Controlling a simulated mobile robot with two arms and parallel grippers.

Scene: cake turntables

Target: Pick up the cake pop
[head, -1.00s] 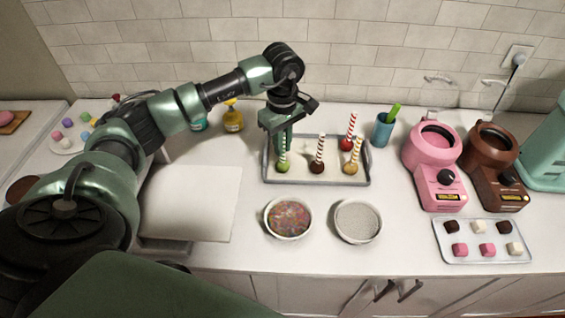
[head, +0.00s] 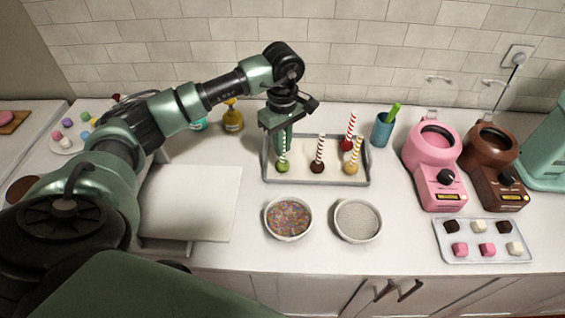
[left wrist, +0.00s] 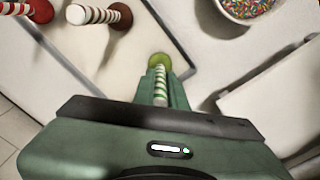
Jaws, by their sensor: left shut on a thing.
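The green cake pop (head: 282,167) has a green-and-white striped stick and stands head down at the left of the grey-rimmed tray (head: 318,184). My left gripper (head: 283,145) reaches down over it from above and is shut on its stick. In the left wrist view the green cake pop (left wrist: 160,62) shows just beyond the fingertips (left wrist: 160,88), with the striped stick between them. I cannot tell whether its head touches the tray. A brown (head: 317,167), a red (head: 346,145) and a yellow cake pop (head: 351,169) stand on the tray to the right. My right gripper is not in view.
A bowl of colourful sprinkles (head: 289,217) and a bowl of pale grains (head: 357,220) stand in front of the tray. A blue cup (head: 381,132), a pink melter (head: 434,160) and a brown melter (head: 489,160) stand right. A white board (head: 190,203) lies left.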

